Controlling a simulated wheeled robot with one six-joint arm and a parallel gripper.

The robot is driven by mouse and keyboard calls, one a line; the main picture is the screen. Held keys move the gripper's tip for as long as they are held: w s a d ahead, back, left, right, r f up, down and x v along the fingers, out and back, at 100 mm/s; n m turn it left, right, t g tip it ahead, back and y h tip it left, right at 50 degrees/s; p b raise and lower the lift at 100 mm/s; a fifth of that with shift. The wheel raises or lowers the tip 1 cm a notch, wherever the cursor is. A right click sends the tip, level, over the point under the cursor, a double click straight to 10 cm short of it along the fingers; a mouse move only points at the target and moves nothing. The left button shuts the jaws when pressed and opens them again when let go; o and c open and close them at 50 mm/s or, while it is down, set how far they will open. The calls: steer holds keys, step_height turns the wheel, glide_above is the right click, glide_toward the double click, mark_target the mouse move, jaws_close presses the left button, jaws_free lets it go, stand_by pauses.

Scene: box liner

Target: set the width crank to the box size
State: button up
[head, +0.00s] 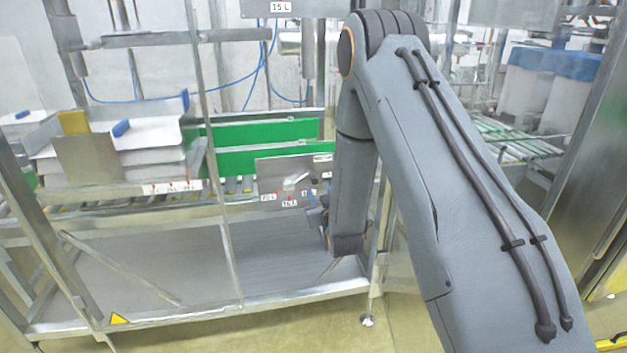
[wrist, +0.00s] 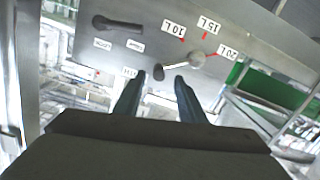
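The sign (head: 281,7) at the top of the head view reads 15 L. The width crank (wrist: 180,64) is a pale bar with a round light end and a dark end, on a grey metal panel (wrist: 240,55). Red marks for 10 L, 15 L and 20 L fan around it. In the head view my arm partly hides the panel (head: 272,172).
A black lever (wrist: 118,25) with two small labels sits on the same panel. Green guides (head: 262,145) and a roller conveyor run behind it. Stacked flat material (head: 140,150) stands at left. A metal upright (head: 215,150) stands left of the panel.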

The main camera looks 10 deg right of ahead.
mark_target(315, 181)
steer(key=shift+w+t, duration=0.2)
steer(key=shift+t, duration=0.3)
steer(key=shift+w+r, duration=0.1)
steer(key=shift+w, duration=0.25)
steer(key=shift+w+p, duration=0.5)
steer(key=shift+w, duration=2.95)
jaws_close()
